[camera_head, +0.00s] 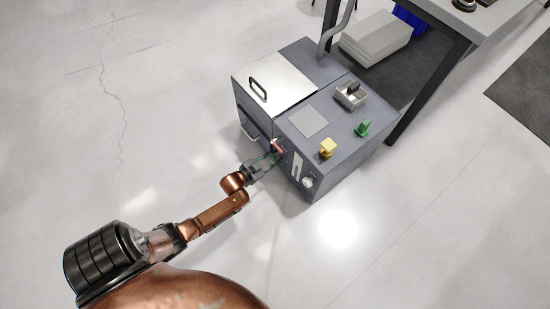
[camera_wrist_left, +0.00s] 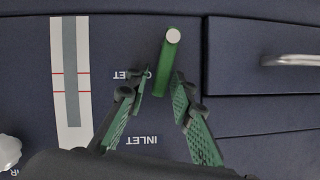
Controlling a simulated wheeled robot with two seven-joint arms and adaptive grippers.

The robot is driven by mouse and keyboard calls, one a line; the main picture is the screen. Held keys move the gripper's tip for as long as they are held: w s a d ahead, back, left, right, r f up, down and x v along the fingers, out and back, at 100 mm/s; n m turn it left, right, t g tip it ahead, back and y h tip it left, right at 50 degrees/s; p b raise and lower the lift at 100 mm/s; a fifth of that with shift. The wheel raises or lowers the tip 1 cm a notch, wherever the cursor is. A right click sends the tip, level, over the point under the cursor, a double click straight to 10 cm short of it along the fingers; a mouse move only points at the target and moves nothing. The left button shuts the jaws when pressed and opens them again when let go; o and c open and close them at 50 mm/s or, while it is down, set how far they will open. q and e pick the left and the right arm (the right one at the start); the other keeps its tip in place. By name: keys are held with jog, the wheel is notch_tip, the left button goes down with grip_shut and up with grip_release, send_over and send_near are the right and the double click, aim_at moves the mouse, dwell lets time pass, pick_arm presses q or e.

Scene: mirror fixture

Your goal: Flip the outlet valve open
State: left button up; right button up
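The dark grey machine (camera_head: 330,150) stands on the floor in the head view. In the left wrist view a green lever (camera_wrist_left: 166,62) with a pale round end sits on its front panel, beside a partly hidden label reading as OUTLET (camera_wrist_left: 125,75), upside down. An INLET label (camera_wrist_left: 140,140) is below it. My left gripper (camera_wrist_left: 162,84) is open, its two green-padded fingers on either side of the lever's lower part. Contact cannot be told. In the head view my left gripper (camera_head: 272,158) is at the machine's front; a small reddish part (camera_head: 277,146) shows at its tip. My right gripper is not in view.
A white gauge strip (camera_wrist_left: 70,85) with red lines and a white knob (camera_wrist_left: 8,150) are left of the fingers. A metal handle (camera_wrist_left: 292,60) is right. Yellow (camera_head: 327,148) and green (camera_head: 363,128) parts stand on the machine's top. A table (camera_head: 475,25) is behind; the left floor is clear.

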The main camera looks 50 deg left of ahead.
pick_arm(q)
grip_shut()
jog(key=shift+a+r+n, duration=0.2)
jog(key=shift+a+n, duration=0.15)
jog(key=shift+n, duration=0.05)
jog(key=shift+a+f+n+h, duration=0.1)
jog(key=shift+a+n+h, duration=0.15)
jog(key=shift+n+h, duration=0.25)
jog(key=shift+a, duration=0.1)
jog(key=shift+o, duration=1.4)
grip_release()
